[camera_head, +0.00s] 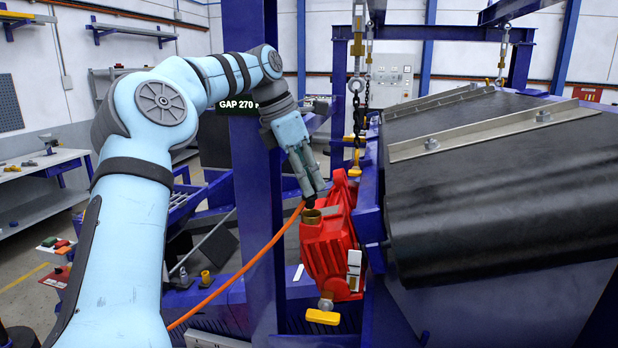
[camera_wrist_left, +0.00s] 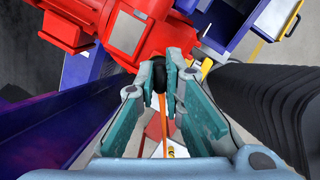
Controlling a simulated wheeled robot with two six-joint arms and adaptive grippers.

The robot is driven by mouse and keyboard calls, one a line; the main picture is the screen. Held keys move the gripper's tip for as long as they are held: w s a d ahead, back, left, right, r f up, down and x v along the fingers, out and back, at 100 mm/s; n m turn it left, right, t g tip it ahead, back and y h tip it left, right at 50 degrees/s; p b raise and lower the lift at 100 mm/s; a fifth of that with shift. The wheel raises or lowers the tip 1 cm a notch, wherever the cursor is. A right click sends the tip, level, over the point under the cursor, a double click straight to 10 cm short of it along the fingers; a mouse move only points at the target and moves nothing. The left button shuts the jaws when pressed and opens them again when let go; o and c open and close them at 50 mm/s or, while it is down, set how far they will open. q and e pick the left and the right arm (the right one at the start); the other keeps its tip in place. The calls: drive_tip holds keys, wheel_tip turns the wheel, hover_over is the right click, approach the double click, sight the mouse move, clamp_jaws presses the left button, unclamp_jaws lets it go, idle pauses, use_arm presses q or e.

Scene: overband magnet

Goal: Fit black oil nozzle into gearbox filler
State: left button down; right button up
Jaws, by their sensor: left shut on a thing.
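The red gearbox (camera_head: 325,252) hangs on the right side of the blue post, and its brass filler (camera_head: 311,215) faces up at its top left. My left gripper (camera_head: 311,190) points down just above the filler and is shut on the black oil nozzle (camera_head: 309,202). An orange hose (camera_head: 245,268) runs from the nozzle down to the left. In the left wrist view the black nozzle (camera_wrist_left: 159,78) sits between the fingertips, close to the red gearbox (camera_wrist_left: 128,35). The filler is hidden there. From the head view I cannot tell whether the nozzle tip touches the filler. My right gripper is not in view.
A blue post (camera_head: 254,210) stands close behind my left forearm. The black belt magnet (camera_head: 490,185) fills the right side. A chain (camera_head: 358,105) hangs above the gearbox, and a yellow-handled fitting (camera_head: 322,317) sticks out below it. A workbench (camera_head: 40,185) stands far left.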

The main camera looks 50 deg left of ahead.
use_arm(q)
drive_tip(key=shift+w, duration=0.1)
drive_tip(key=shift+p, duration=0.45)
idle(0.5)
drive_tip(key=shift+w+p, duration=0.1)
drive_tip(key=shift+p, duration=0.3)
drive_tip(key=shift+f+b, duration=1)
drive_tip(key=shift+f, duration=0.4)
